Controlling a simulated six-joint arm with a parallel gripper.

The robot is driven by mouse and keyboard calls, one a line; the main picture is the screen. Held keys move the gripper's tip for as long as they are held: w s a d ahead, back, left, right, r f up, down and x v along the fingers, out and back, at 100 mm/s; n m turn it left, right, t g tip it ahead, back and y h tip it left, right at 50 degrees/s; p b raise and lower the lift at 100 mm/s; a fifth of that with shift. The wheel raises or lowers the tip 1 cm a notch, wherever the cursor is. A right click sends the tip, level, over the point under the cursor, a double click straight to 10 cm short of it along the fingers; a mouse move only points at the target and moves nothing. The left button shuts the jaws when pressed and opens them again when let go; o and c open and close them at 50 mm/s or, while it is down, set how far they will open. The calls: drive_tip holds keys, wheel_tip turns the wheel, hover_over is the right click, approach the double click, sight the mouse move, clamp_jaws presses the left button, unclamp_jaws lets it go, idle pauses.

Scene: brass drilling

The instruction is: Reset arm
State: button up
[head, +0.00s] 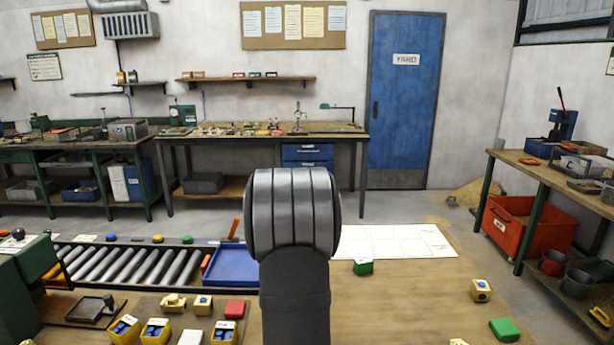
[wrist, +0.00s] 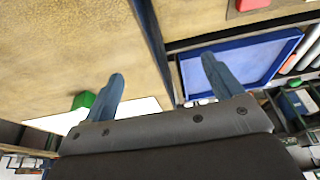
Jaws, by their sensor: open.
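My gripper (wrist: 162,68) shows in the wrist view with its two blue fingers spread wide and nothing between them. It hangs above the bench near the edge of the blue tray (wrist: 282,46). In the head view my own arm stands upright in the middle and hides the gripper and part of the bench. The blue tray (head: 232,268) looks empty there, left of the arm.
A roller conveyor (head: 150,266) lies left of the tray. A green block (head: 363,267) sits by a white sheet (head: 400,240) right of the arm. Yellow bins (head: 156,332) and a red block (head: 235,309) are front left. The bench's right middle is mostly bare.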

drive_tip(key=s+d+r+m+h, duration=0.1)
drive_tip(key=s+d+m, duration=0.3)
drive_tip(key=d, duration=0.8)
drive_tip(key=s+d+r+m+g+h, duration=0.1)
drive_tip(key=s+d+m, duration=0.3)
drive_tip(key=d, duration=0.7)
drive_tip(key=shift+d+r+m+h, duration=0.15)
drive_tip(key=shift+d+m+h, duration=0.2)
drive_tip(key=shift+m, duration=0.45)
